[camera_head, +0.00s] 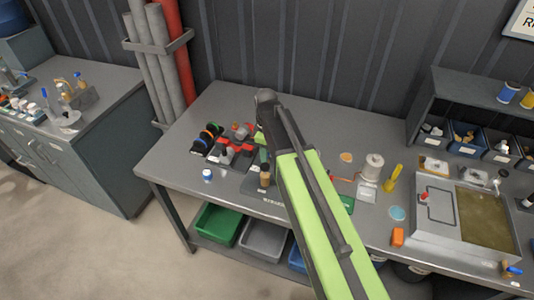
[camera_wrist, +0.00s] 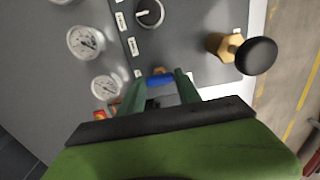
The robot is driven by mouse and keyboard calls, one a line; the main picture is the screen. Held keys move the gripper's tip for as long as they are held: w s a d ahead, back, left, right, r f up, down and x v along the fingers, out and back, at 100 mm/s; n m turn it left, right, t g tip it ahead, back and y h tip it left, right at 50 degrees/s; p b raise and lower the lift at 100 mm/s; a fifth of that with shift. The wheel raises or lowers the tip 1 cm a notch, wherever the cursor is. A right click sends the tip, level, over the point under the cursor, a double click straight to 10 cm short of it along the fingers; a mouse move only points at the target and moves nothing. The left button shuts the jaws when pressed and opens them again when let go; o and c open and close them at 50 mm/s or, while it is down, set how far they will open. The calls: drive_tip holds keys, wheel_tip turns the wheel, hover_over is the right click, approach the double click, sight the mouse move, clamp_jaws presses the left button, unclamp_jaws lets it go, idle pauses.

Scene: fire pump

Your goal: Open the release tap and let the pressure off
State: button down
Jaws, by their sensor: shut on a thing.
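In the head view my arm hides the fingertips.
A black round knob (camera_wrist: 149,13) sits on the labelled dark panel beyond the fingers.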

drive_tip(key=c, duration=0.8)
unclamp_jaws()
drive_tip(key=shift+c, duration=0.2)
drive_tip(key=shift+r, duration=0.1)
wheel_tip(320, 180, up, 17)
drive_tip(key=p, duration=1.7)
